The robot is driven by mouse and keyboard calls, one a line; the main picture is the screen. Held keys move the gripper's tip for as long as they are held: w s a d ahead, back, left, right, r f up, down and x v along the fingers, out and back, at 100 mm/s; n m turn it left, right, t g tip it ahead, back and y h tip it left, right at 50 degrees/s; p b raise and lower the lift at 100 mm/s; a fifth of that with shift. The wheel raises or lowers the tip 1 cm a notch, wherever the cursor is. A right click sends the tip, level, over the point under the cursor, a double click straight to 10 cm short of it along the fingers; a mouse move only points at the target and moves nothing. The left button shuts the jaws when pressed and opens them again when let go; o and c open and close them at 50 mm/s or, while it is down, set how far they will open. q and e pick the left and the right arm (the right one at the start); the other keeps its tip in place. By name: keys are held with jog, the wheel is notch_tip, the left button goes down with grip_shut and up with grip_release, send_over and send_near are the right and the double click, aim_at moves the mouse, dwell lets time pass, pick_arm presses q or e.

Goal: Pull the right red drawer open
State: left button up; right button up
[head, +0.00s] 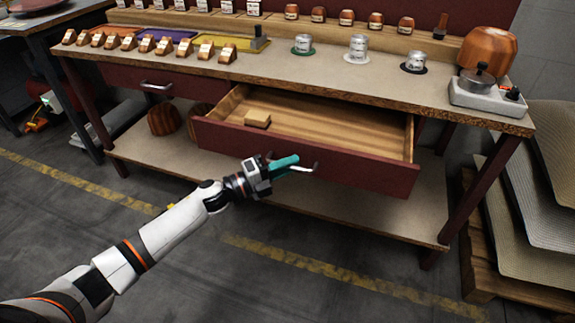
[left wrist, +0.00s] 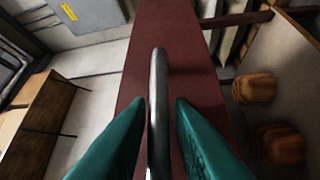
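The right red drawer (head: 300,155) is pulled out from under the workbench in the head view, its wooden inside showing. Its metal handle (head: 304,169) is on the dark red front; the bar also shows in the left wrist view (left wrist: 159,85). My left gripper (head: 284,164) is at this handle, its teal fingers on either side of the bar. In the left wrist view a narrow gap shows between each fingertip and the bar, so the gripper looks slightly open around it. My right gripper is not in view.
A small wooden block (head: 257,118) lies in the drawer. The left drawer (head: 130,80) is shut. Wooden hat forms (head: 164,119) stand on the lower shelf. Small labelled blocks, tins and a press (head: 487,80) stand on the bench top. The floor in front is clear.

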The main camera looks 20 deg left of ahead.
pick_arm(q)
jog(key=v, duration=1.2)
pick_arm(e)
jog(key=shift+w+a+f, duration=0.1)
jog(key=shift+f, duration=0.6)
pick_arm(q)
jog(key=shift+f, duration=0.1)
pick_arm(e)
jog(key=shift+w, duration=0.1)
